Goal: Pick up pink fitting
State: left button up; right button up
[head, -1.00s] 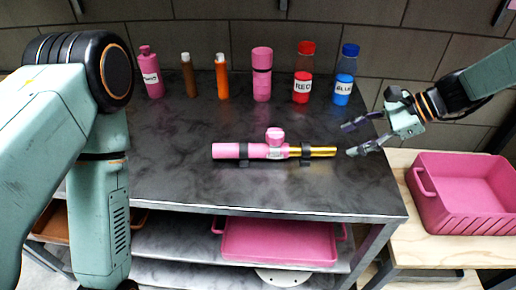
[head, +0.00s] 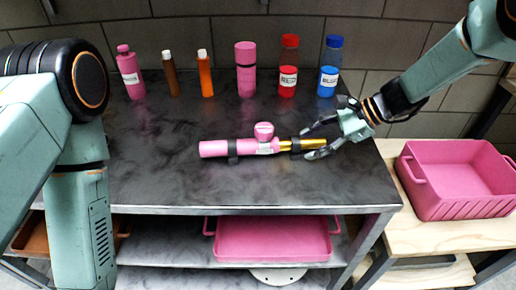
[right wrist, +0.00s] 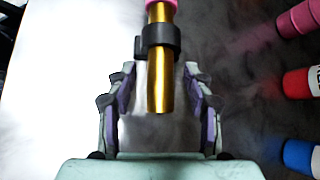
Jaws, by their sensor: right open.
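The pink fitting (head: 218,148) lies across the dark tabletop, a pink tube with a round pink knob on top and black clamps under it. A gold tube (head: 313,144) extends from its right end. My right gripper (head: 312,142) is open, with its fingers around the gold end. In the right wrist view the gold tube (right wrist: 160,85) runs between the two open fingers (right wrist: 160,105), apart from both. A black clamp (right wrist: 157,41) holds the tube just beyond the fingertips. My left arm is at the left, and its gripper is out of view.
Behind the fitting stand a pink bottle (head: 130,74), brown and orange bottles, a pink canister (head: 246,70), a red bottle (head: 288,68) and a blue bottle (head: 329,70). A pink bin (head: 455,180) stands right; a pink tray (head: 272,240) sits below.

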jog(key=shift+s+a+r, duration=0.1)
jog(key=shift+a+r, duration=0.05)
jog(key=shift+a, duration=0.15)
jog(key=shift+c, duration=0.5)
jog(key=shift+d, duration=0.2)
jog(key=c, duration=0.4)
jog(key=shift+a, duration=0.1)
grip_shut()
